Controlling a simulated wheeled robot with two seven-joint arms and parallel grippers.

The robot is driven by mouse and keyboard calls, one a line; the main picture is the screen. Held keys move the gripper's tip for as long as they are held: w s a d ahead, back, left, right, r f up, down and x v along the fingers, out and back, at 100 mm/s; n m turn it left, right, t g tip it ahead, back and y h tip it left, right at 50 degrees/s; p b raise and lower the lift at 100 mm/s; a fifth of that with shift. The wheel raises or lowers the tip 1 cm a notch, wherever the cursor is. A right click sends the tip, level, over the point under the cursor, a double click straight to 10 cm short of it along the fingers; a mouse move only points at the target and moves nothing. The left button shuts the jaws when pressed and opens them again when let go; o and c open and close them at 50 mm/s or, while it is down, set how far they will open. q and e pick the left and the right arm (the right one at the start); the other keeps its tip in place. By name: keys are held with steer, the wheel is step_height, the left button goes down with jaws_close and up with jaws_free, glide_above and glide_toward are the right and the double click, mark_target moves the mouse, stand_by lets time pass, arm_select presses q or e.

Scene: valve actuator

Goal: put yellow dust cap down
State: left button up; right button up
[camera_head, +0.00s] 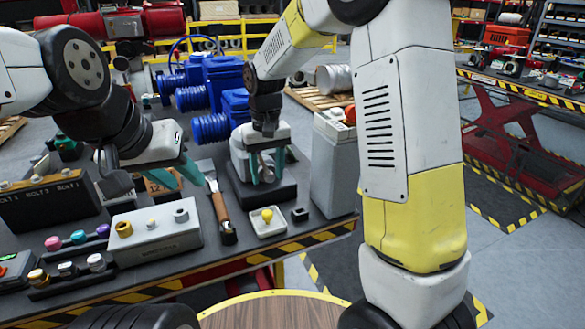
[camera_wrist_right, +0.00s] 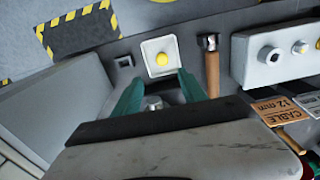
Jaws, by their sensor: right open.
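The yellow dust cap (camera_head: 267,214) lies in a small white square tray (camera_head: 280,228) near the bench's front edge. In the right wrist view the cap (camera_wrist_right: 161,58) sits in the tray (camera_wrist_right: 148,69), beyond the fingertips. My right gripper (camera_head: 266,180) is open, its teal fingers apart and pointing down behind the tray. In its wrist view the gripper (camera_wrist_right: 157,88) has nothing clamped between its fingers; a metal fitting (camera_wrist_right: 153,103) shows between them, lower down. My left gripper (camera_head: 160,180) hangs over the bench at the left; its jaw gap is not clear.
A hammer-like tool with a wooden handle (camera_head: 222,212) lies left of the tray. A grey box with fittings (camera_head: 153,232) stands further left. A small black square block (camera_head: 299,215) is right of the tray. A tall grey box (camera_head: 333,170) stands at the right.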

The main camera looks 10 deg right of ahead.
steer(key=s+d+r+m+t+y, duration=0.1)
steer(key=s+d+r+t+y, duration=0.1)
steer(key=s+d+r, duration=0.7)
steer(key=s+d+r+m+t, duration=0.1)
steer(key=s+d+r+t, duration=0.1)
steer(key=s, duration=0.3)
steer(key=s+d+r+t, duration=0.2)
steer(key=s+d, duration=0.1)
steer(key=s, duration=0.3)
steer(key=shift+s+m, duration=0.15)
steer(key=shift+m, duration=0.25)
